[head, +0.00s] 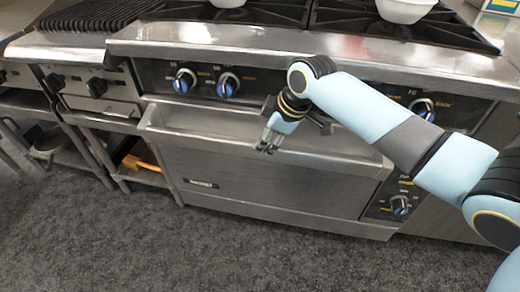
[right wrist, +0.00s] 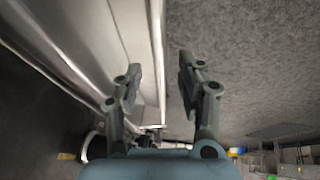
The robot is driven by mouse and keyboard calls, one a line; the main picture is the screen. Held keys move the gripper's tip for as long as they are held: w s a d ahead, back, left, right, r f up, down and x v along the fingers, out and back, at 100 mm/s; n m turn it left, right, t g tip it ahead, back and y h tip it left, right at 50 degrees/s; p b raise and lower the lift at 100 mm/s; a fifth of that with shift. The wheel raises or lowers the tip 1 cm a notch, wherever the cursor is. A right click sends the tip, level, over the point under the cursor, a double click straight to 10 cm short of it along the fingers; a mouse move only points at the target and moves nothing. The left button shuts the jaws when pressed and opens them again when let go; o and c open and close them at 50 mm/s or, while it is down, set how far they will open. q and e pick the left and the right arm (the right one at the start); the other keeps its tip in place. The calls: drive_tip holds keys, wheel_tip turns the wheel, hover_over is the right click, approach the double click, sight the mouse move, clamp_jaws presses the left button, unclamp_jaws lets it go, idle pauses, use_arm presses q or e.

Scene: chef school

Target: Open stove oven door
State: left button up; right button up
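The oven door (head: 270,187) is a flat steel panel low on the stove front, and it looks shut. Its wide steel handle (head: 350,157) runs along the top of the door. My right gripper (head: 268,144) is in front of the handle near its middle, pointing down. In the right wrist view the two fingers of this gripper (right wrist: 159,72) stand apart, with the bright edge of the handle (right wrist: 156,40) between them. I cannot tell whether either finger touches it. My left gripper is in neither view.
Knobs (head: 228,85) line the panel above the door, and another knob (head: 400,205) sits at its right. The stove top has burner grates (head: 400,30) and white bowls (head: 405,8). Open shelving (head: 85,150) stands at the left. The dark floor (head: 150,250) in front is clear.

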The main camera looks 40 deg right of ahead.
sight(260, 158)
drive_tip(key=b+x, duration=0.1)
drive_tip(key=x, duration=0.3)
drive_tip(key=shift+w+f, duration=0.15)
drive_tip(key=shift+f, duration=0.3)
drive_tip(key=shift+w+f, duration=0.1)
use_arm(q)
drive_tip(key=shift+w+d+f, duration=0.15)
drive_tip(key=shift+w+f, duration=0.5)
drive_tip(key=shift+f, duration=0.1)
use_arm(e)
drive_tip(key=shift+c, duration=0.3)
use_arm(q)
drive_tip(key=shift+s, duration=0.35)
use_arm(e)
clamp_jaws()
